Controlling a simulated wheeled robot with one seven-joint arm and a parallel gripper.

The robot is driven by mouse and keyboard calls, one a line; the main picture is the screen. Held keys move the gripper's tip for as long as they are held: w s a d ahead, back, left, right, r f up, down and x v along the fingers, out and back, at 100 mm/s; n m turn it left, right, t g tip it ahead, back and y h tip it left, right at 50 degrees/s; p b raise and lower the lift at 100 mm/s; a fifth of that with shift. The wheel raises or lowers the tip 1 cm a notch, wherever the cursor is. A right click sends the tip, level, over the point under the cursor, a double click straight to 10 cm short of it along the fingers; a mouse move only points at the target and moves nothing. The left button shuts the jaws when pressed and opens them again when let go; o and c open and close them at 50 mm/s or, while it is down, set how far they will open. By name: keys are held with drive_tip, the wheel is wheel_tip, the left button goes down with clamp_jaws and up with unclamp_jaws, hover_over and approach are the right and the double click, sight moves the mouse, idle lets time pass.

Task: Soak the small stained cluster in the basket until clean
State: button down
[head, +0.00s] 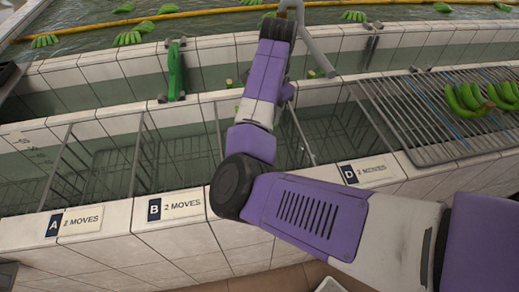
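Wire baskets sit in the water of the trough. One basket (112,168) shows between labels A and B, and another (345,125) shows right of my arm. I make out no banana cluster in either; my arm covers part of the trough between them. Green banana clusters (465,100) lie on the slatted rack at the right, with brownish patches near their stems. I cannot tell which cluster is the small stained one. My arm reaches up across the middle, and I cannot make out gripper fingers.
Label plates A (74,221), B (174,206) and D (367,171) mark the tiled front wall. The slatted metal rack (415,128) covers the trough's right part. Several green clusters (128,38) float in the far pool, near a yellow boom (190,13). A green upright piece (175,72) stands at the dividing wall.

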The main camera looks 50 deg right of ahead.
drive_tip(key=shift+r+p, duration=1.1)
drive_tip(key=shift+r, duration=2.95)
drive_tip(key=shift+d+f, duration=0.1)
